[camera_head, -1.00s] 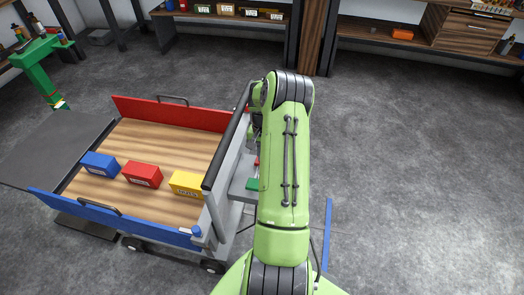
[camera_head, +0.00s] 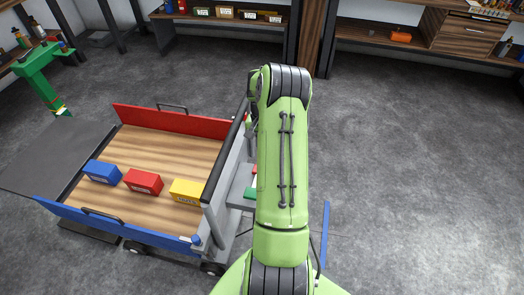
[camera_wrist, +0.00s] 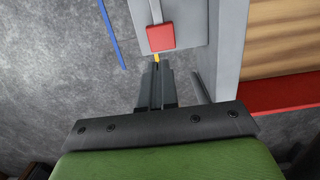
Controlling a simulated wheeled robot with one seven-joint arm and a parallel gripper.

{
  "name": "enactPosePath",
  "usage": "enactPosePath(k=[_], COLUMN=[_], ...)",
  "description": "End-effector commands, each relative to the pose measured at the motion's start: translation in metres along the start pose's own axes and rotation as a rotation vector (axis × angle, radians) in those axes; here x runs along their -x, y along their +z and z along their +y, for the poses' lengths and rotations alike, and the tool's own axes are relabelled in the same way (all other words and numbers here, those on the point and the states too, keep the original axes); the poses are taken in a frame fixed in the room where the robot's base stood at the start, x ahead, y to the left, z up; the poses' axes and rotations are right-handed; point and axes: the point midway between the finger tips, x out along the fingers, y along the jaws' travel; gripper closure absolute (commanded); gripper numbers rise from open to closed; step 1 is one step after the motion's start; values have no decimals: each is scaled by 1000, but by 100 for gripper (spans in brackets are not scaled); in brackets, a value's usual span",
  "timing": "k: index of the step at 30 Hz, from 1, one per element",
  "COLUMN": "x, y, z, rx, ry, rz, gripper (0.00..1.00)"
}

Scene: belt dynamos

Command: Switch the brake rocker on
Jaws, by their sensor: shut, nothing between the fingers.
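The brake rocker is seen in part. Its red end (camera_wrist: 160,37) shows on a grey panel at the top of the wrist view, with a pale strip running up from it out of frame. In the head view a green end (camera_head: 251,195) shows beside my arm, and the rest is mostly covered. My gripper (camera_wrist: 157,68) is shut and empty, with its fingertips just below the red end in the picture. A small yellow bit shows between the tips and the red end. Whether the tips touch anything, I cannot tell. My arm hides the gripper in the head view.
The grey panel joins a wheeled cart with a wooden deck (camera_head: 150,150), a red side wall (camera_head: 170,114) and a blue one (camera_head: 120,221). Blue (camera_head: 102,172), red (camera_head: 143,181) and yellow (camera_head: 187,190) boxes stand on it.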

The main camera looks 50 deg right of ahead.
Motion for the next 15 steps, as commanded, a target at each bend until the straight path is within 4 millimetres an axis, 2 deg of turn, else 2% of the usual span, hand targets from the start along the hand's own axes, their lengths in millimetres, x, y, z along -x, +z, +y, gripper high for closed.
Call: enactPosePath(k=[3,7,10,15], x=[30,56,68,73], y=[-3,-5,-6,-7], z=[-1,-1,-1,0], rx=[3,4,2,2], ry=[-1,-1,0,0], rz=[1,0,-2,-4], gripper=[100,100,100,100])
